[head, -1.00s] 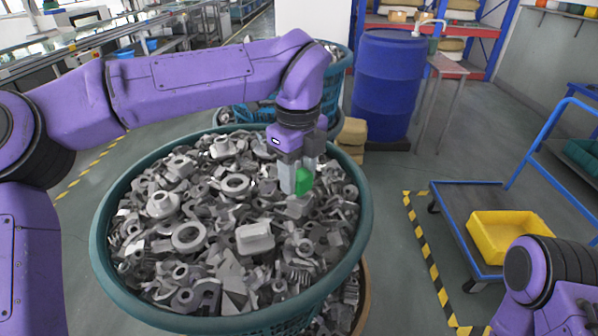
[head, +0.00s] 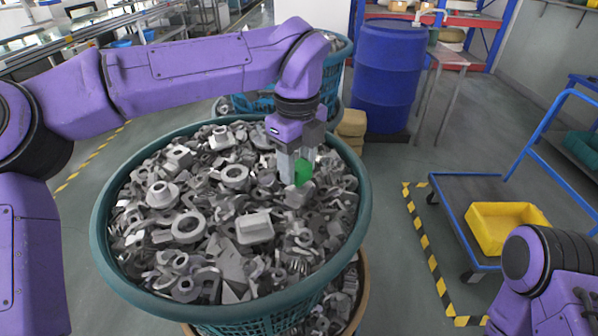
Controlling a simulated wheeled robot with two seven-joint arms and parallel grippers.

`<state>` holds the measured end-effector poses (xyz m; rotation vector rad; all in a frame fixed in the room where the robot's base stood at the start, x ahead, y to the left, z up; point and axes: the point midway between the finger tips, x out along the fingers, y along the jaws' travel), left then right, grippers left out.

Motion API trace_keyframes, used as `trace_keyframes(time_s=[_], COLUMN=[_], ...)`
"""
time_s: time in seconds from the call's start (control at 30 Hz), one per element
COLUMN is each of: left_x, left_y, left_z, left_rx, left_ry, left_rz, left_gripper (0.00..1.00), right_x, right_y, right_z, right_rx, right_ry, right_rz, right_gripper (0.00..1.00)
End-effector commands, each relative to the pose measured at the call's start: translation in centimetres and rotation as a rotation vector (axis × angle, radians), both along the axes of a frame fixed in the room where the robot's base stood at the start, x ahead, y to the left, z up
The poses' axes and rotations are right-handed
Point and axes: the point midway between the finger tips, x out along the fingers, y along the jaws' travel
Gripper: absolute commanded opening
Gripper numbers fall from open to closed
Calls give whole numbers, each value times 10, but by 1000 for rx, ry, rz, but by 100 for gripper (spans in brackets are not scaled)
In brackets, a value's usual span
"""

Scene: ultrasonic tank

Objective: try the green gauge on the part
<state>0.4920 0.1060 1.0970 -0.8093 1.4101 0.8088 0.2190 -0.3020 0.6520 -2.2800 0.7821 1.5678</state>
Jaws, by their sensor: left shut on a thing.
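My left gripper (head: 295,170) is over the right back part of a large teal basket (head: 103,258) heaped with grey metal parts (head: 188,227). It points down and is shut on the green gauge (head: 303,172), a small bright green piece between its fingers. The gauge is just above or touching the parts below; I cannot tell which. Which grey part is the one for the gauge is not clear. My right arm shows at the lower right, but its gripper is out of view.
A blue cart (head: 450,188) with a yellow bin (head: 507,207) stands at the right. A blue drum (head: 388,75) stands behind the basket, beside tan sacks (head: 351,128). More teal baskets stand behind. Black-and-yellow floor tape (head: 424,240) runs between basket and cart, where the floor is clear.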

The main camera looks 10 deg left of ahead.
Motion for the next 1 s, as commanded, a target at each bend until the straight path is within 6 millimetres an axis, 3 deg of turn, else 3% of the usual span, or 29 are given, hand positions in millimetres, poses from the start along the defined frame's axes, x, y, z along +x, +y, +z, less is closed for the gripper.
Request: trace_keyframes(time_s=[0.17, 0.77, 1.0], left_x=[-1, 0, 0], left_y=[0, 0, 0], left_z=[0, 30, 30], left_rx=[3, 1, 1], left_ry=[4, 1, 1], left_rz=[-1, 0, 0], left_gripper=[13, 13, 13], right_x=[0, 0, 0], right_y=[0, 0, 0], right_z=[1, 22, 22], right_rx=[0, 0, 0], right_ry=[0, 0, 0], right_rz=[0, 0, 0], right_gripper=[43, 43, 43])
